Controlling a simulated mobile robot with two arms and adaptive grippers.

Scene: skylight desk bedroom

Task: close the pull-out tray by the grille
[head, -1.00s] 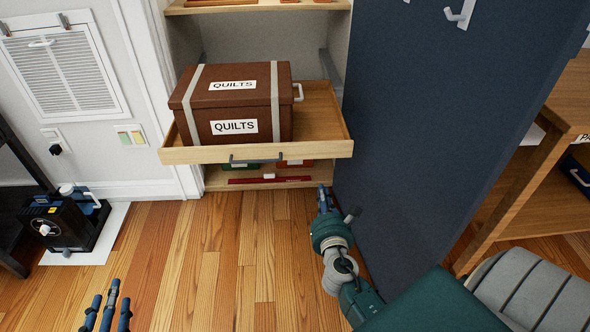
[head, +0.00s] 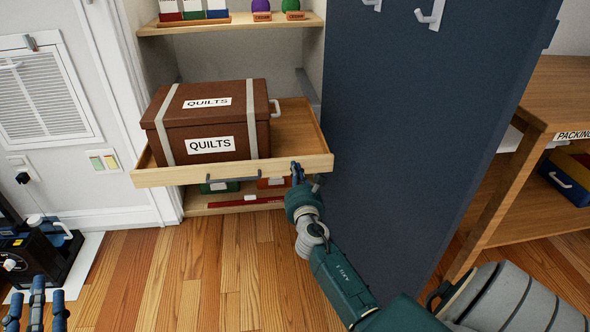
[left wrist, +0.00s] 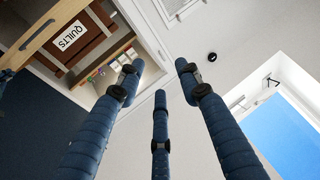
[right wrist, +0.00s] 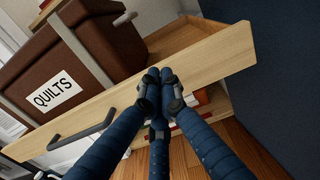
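The wooden pull-out tray (head: 300,168) stands out from the closet, with a brown box labelled QUILTS (head: 232,125) on it. Its grey handle (head: 234,179) is on the front panel and shows in the right wrist view (right wrist: 82,130). My right gripper (head: 297,166) is at the right part of the front panel, right of the handle. In the right wrist view its fingertips (right wrist: 159,74) are together with nothing between them, over the panel; I cannot tell if they touch it. My left gripper (head: 38,284) is low at the left, empty, its fingers (left wrist: 158,72) spread.
The wall grille (head: 45,100) is left of the closet. A dark blue door (head: 410,130) stands open close to the right of my right arm. Below the tray is a low shelf (head: 225,209) with coloured items. A black machine (head: 30,255) sits at the left. The floor in front is clear.

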